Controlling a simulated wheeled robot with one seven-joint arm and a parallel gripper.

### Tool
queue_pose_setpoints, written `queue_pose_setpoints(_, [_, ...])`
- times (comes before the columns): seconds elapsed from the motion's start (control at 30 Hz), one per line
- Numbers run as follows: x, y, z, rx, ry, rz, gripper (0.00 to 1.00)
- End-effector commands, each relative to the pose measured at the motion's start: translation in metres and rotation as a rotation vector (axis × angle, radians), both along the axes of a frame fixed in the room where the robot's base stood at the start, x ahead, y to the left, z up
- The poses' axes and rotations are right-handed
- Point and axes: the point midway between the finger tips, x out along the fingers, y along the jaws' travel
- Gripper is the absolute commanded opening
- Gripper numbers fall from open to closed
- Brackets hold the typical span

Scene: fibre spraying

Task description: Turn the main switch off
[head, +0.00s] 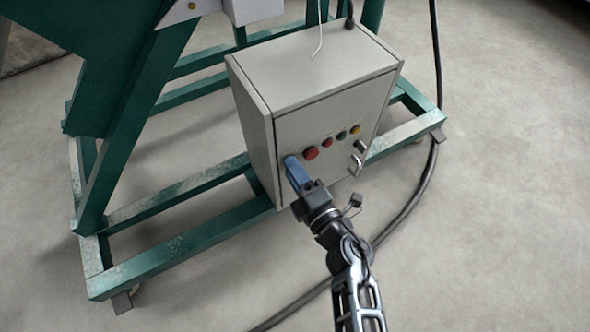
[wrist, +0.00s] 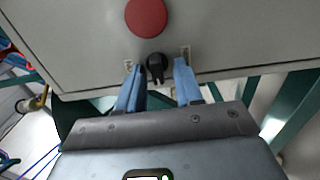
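The main switch (wrist: 156,67) is a small black rotary knob on the front of the grey control box (head: 322,82). In the wrist view its handle stands roughly upright, below a large red button (wrist: 146,17). My gripper (wrist: 159,70) has its two blue fingers apart, one on each side of the knob, with a visible gap on both sides. I cannot tell how far the fingertips are from the panel. In the head view my gripper (head: 291,160) is at the panel's lower left, and its fingers hide the switch.
Several coloured buttons, including a red one (head: 311,153), line the panel, with metal latches (head: 356,163) at its right. A green steel frame (head: 185,245) surrounds the box. A black cable (head: 412,200) runs across the floor at the right. The floor in front is otherwise clear.

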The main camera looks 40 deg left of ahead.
Motion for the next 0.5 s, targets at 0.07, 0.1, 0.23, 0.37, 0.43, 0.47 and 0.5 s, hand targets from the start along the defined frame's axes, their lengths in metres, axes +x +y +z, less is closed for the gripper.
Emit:
queue_pose_setpoints(0.07, [0.000, 0.000, 0.001, 0.001, 0.000, 0.000, 0.38])
queue_pose_setpoints(0.1, [0.001, 0.000, 0.001, 0.001, 0.000, 0.000, 0.38])
queue_pose_setpoints(0.23, [0.001, 0.000, 0.001, 0.002, -0.001, 0.000, 0.38])
queue_pose_setpoints(0.37, [-0.002, -0.007, 0.003, 0.002, 0.000, -0.002, 0.38])
queue_pose_setpoints(0.43, [-0.006, -0.016, 0.004, 0.002, 0.001, -0.003, 0.38])
queue_pose_setpoints(0.47, [-0.007, -0.021, 0.004, 0.001, 0.002, -0.004, 0.38])
queue_pose_setpoints(0.5, [-0.010, -0.027, 0.004, 0.001, 0.002, -0.003, 0.38])
